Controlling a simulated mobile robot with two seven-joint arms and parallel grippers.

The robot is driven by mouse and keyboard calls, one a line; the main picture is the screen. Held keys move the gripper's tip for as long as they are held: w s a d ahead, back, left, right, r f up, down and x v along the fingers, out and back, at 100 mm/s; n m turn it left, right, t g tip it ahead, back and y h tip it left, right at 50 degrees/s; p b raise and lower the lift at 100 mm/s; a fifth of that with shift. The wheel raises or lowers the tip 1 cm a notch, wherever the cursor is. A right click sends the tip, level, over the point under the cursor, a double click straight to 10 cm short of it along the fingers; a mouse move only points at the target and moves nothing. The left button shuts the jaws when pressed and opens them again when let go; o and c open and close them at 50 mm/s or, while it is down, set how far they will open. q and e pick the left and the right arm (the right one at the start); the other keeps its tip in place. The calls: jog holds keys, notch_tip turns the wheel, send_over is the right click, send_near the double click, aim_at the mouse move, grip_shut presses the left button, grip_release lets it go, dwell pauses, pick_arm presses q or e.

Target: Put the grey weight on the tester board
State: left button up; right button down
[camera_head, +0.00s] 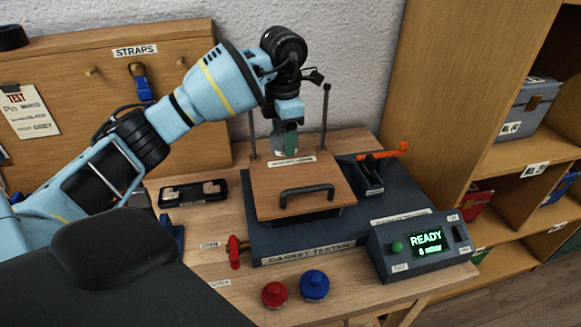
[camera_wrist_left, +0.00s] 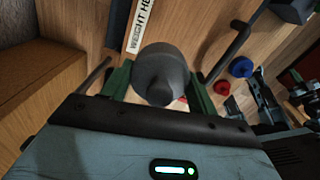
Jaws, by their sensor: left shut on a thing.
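The grey weight (camera_wrist_left: 160,70) is a rounded grey piece with a knob, between the green fingers of my left gripper (camera_wrist_left: 157,88) in the left wrist view. In the head view my left gripper (camera_head: 287,140) points down at the back edge of the tester board, shut on the weight, which is mostly hidden there. The tester board (camera_head: 268,195) is a wooden plate with a black handle and a white label at its back edge. I cannot tell whether the weight touches the board. My right gripper is not in view.
The board sits on the dark tester base (camera_head: 300,238), between two upright rods. A control box (camera_head: 420,245) reading READY stands at the right. Red (camera_head: 275,294) and blue (camera_head: 314,285) knobs lie in front. A black tray (camera_head: 193,193) lies left; an orange-handled clamp (camera_head: 371,175) stands right.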

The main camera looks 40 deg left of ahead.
aim_at(284, 175)
pick_arm(q)
jog(key=shift+w+f, duration=0.15)
jog(key=shift+f, duration=3.85)
jog(key=shift+f, duration=0.15)
jog(key=o, duration=1.7)
jog(key=r, duration=1.2)
jog(key=shift+s+d, duration=0.2)
